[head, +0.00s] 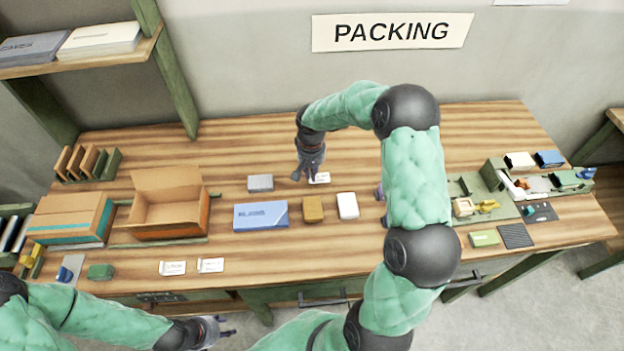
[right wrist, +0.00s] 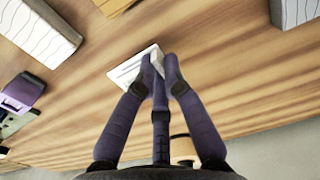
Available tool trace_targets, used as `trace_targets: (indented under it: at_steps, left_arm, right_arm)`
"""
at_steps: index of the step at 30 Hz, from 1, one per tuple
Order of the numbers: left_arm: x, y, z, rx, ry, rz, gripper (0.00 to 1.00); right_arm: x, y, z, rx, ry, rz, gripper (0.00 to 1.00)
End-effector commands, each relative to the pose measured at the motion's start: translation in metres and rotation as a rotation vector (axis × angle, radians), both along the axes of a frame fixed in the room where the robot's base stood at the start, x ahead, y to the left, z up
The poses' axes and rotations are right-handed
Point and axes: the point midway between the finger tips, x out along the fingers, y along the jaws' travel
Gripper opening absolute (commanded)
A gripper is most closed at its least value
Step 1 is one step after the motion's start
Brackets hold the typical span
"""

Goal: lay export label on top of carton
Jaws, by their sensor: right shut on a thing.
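My right gripper (head: 309,175) is at the middle back of the table, shut on a small white label (head: 321,178). In the right wrist view the fingertips (right wrist: 161,72) meet at the edge of the label (right wrist: 133,70), low over or on the wood; I cannot tell whether it touches. Its print is too small to read. A closed brown carton (head: 62,226) with a teal band stands at the far left of the table, away from that gripper. An open cardboard box (head: 180,218) stands beside it. My left gripper (head: 222,328) is open and empty, below the table's front edge.
Two white labels, one left (head: 172,268) and one right (head: 211,265), lie near the front edge. A blue box (head: 261,216), grey box (head: 260,183), brown box (head: 313,209) and white box (head: 347,206) stand mid-table. Trays with small items (head: 482,210) are at right.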

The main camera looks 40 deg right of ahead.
Motion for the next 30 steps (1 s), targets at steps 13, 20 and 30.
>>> trace_targets:
  at_steps: [13, 20, 30]
  left_arm:
    - [0.0, 0.0, -0.007, 0.0, 0.0, 0.0, 0.4]
    - [0.0, 0.0, -0.01, 0.0, 0.0, 0.0, 0.4]
    - [0.0, 0.0, -0.009, 0.0, 0.0, 0.0, 0.4]
  right_arm:
    - [0.003, -0.005, -0.038, 0.001, 0.0, -0.001, 0.0]
    - [0.002, -0.005, -0.041, 0.0, 0.001, -0.001, 0.0]
    - [0.002, -0.005, -0.041, 0.0, 0.001, 0.0, 0.34]
